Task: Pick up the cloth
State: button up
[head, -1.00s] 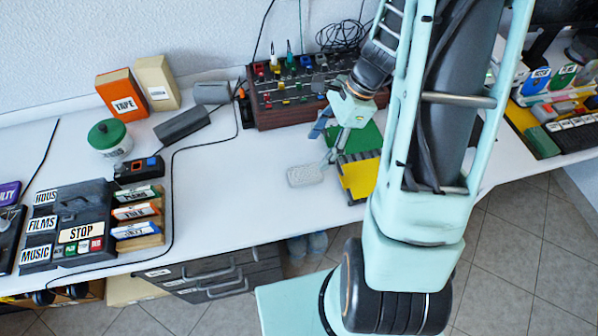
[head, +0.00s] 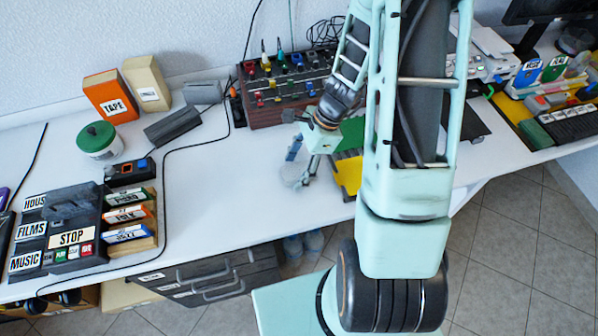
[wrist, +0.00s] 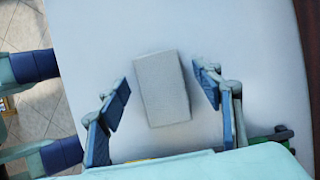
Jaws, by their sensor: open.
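The cloth (head: 287,175) is a small pale grey rectangle lying flat on the white table, left of a green and yellow item. My gripper (head: 301,166) is over it and hides part of it in the head view. In the wrist view the whole cloth (wrist: 162,92) shows, slightly tilted, between my two blue fingers (wrist: 162,80). The fingers are open, one on each side, with a gap to the cloth on both sides. I cannot tell the exact height of the fingertips above the table.
The white table (head: 210,190) is clear left of the cloth. A mixing console (head: 285,90) stands behind, and a yellow and green item (head: 347,172) lies to the right. A black cable runs across the table at left. Drawers (head: 220,275) sit below the front edge.

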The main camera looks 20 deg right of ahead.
jog(key=shift+f, duration=0.25)
dwell(0.3)
jog(key=c, duration=1.2)
jog(key=shift+r, duration=0.1)
jog(key=shift+c, duration=0.2)
